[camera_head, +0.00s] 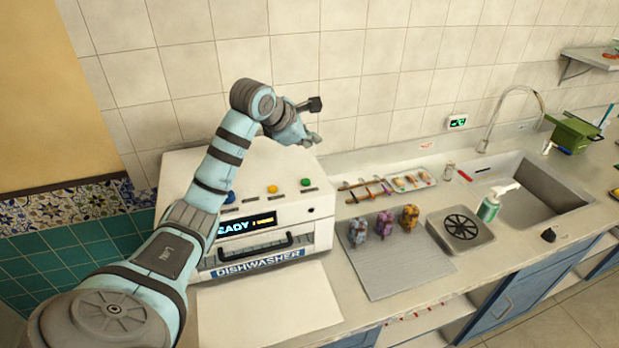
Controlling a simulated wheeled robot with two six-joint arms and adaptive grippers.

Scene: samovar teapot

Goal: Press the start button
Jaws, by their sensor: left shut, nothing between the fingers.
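The white dishwasher (190,172) stands on the counter at the left. Its front has a lit display reading "READY 1 MORE" (247,224), a dark handle and a "DISHWASHER" label. On its sloping top are a blue button (230,197), a yellow button (272,188) and a green button (305,182). The small labels by them are too small to read, so I cannot tell which is start. My left gripper (313,139) is shut and empty, raised above and behind the green button, apart from it. My left arm covers part of the dishwasher's left side. My right gripper is not in view.
A soap bottle (489,207) stands near the sink (540,185). The tiled wall is close behind my gripper.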

